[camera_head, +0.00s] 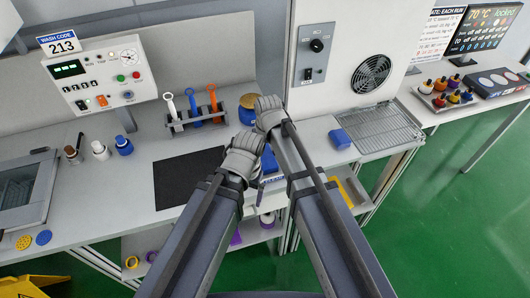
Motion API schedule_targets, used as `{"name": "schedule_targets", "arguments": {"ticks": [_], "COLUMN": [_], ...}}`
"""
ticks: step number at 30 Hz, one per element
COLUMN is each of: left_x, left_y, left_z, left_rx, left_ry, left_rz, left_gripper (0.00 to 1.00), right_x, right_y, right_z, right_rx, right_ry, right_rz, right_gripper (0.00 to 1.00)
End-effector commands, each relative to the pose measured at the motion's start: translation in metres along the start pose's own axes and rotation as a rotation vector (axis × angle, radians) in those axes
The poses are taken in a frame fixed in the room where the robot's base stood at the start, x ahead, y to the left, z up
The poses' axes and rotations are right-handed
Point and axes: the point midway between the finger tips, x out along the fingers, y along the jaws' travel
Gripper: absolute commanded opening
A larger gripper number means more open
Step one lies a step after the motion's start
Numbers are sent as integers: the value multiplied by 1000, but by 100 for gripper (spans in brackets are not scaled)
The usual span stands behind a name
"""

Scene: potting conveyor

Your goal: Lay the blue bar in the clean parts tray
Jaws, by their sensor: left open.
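My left gripper (249,146) is open over the counter, right of the black mat. My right gripper (268,108) is just above it, beside a blue jar with a tan lid (247,108); its finger opening cannot be made out. Another blue object (268,162) shows between my arms, partly hidden by them.
A rack with white, blue and orange handled tools (196,118) stands behind the black mat (187,178). A control panel (100,75) is at the back left. Small bottles (101,150) stand at left. A fan cabinet (350,60) stands behind the wire tray.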

Motion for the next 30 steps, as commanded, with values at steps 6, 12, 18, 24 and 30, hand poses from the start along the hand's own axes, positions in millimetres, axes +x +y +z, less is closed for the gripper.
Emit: {"name": "schedule_targets", "arguments": {"ticks": [6, 12, 18, 24, 30], "left_x": [0, 0, -6, -23, -51], "left_y": [0, 0, -1, -2, -5], "left_z": [0, 0, 0, 1, 3], "left_rx": [0, 0, 0, 0, 0], "left_ry": [0, 0, 0, 0, 0], "left_rz": [0, 0, 0, 0, 0], "left_gripper": [98, 98, 98, 98, 98], "right_x": [0, 0, -6, -23, -51], "right_y": [0, 0, 0, 0, 0], "right_z": [0, 0, -1, -1, -1], "right_rx": [0, 0, 0, 0, 0], "right_ry": [0, 0, 0, 0, 0], "right_rz": [0, 0, 0, 0, 0], "right_gripper": [98, 98, 98, 98, 98]}}
